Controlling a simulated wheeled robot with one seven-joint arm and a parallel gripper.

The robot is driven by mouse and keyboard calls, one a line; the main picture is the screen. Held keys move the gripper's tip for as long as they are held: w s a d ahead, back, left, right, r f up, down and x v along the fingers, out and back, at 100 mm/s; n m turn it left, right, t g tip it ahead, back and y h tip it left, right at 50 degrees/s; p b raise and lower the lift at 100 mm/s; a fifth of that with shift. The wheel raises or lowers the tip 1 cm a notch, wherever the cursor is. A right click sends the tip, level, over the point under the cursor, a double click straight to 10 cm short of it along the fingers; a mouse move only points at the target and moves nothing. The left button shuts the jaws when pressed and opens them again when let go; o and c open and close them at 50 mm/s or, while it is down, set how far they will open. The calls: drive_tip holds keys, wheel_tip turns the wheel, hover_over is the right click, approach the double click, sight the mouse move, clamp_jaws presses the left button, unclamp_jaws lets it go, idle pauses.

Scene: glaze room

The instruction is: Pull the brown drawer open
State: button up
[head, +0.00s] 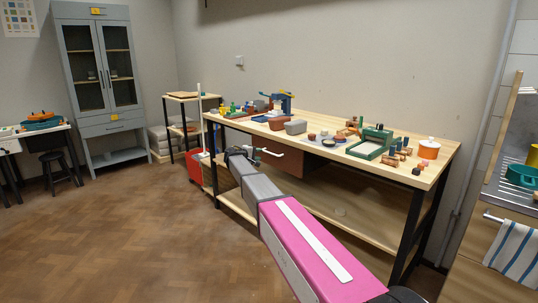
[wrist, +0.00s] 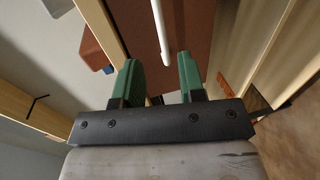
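The brown drawer (head: 289,157) hangs under the top of the wooden workbench (head: 320,138). My arm partly hides its front in the head view. In the wrist view the brown drawer front (wrist: 190,28) fills the upper middle. A white bar handle (wrist: 160,32) runs along it; the handle also shows in the head view (head: 270,153). My gripper (wrist: 159,72) is open, with two green fingers spread apart and nothing held. In the wrist view the handle lines up between the fingers, its near end close to the fingertips. I cannot tell whether they touch.
A lower shelf (head: 340,212) runs beneath the drawer. A red box (head: 196,168) stands by the bench's left end. The floor (head: 130,230) to the left is clear.

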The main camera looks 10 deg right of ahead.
drive_tip(key=x, duration=0.9)
drive_tip(key=shift+w+d+f, duration=0.15)
drive_tip(key=shift+w+d, duration=0.1)
drive_tip(key=shift+d, duration=0.05)
clamp_jaws()
